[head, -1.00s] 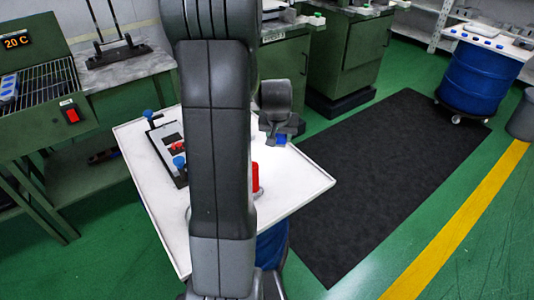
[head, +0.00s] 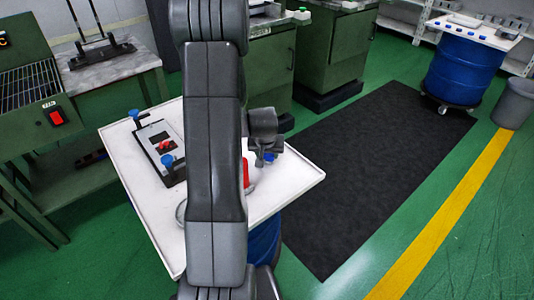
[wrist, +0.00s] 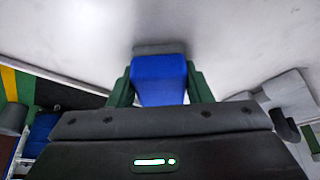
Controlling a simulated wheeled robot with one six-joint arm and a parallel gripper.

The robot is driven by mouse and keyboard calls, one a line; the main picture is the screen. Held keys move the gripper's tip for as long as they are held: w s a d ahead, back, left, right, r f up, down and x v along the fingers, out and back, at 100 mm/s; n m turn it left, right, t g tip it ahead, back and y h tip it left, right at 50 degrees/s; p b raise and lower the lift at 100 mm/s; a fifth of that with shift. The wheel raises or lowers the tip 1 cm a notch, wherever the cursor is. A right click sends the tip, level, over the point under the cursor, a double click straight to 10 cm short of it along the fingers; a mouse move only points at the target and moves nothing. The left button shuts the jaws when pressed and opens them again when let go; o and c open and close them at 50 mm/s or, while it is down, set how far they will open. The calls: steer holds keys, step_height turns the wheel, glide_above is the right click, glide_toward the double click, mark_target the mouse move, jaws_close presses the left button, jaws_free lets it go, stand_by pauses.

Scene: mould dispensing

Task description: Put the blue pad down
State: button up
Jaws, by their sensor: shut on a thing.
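The blue pad (wrist: 158,80) is between the two green fingers of my gripper (wrist: 160,85) in the wrist view, with a grey strip at its far end. My gripper is shut on it. In the head view the blue pad (head: 269,158) shows as a small blue patch under my gripper (head: 266,152), above the right part of the white tabletop (head: 300,180). The pad seems close to the white surface. I cannot tell whether it touches.
A dark-framed panel (head: 150,130) with blue knobs and red parts lies on the left of the tabletop. A red object (head: 246,172) stands near its middle, partly behind my arm. The tabletop's right corner is clear. A black mat (head: 375,175) lies on the floor.

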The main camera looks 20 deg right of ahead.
steer(key=shift+f+b, duration=0.35)
steer(key=shift+b, duration=0.1)
steer(key=shift+s+f, duration=0.1)
steer(key=o, duration=1.2)
steer(key=shift+a, duration=0.15)
steer(key=shift+s+f, duration=0.1)
steer(key=shift+s, duration=0.05)
steer(key=shift+r+p, duration=0.45)
steer(key=shift+p, duration=0.1)
steer(key=shift+r, duration=0.35)
steer(key=v, duration=1.1)
steer(key=shift+r+p, duration=0.25)
steer(key=shift+p, duration=0.05)
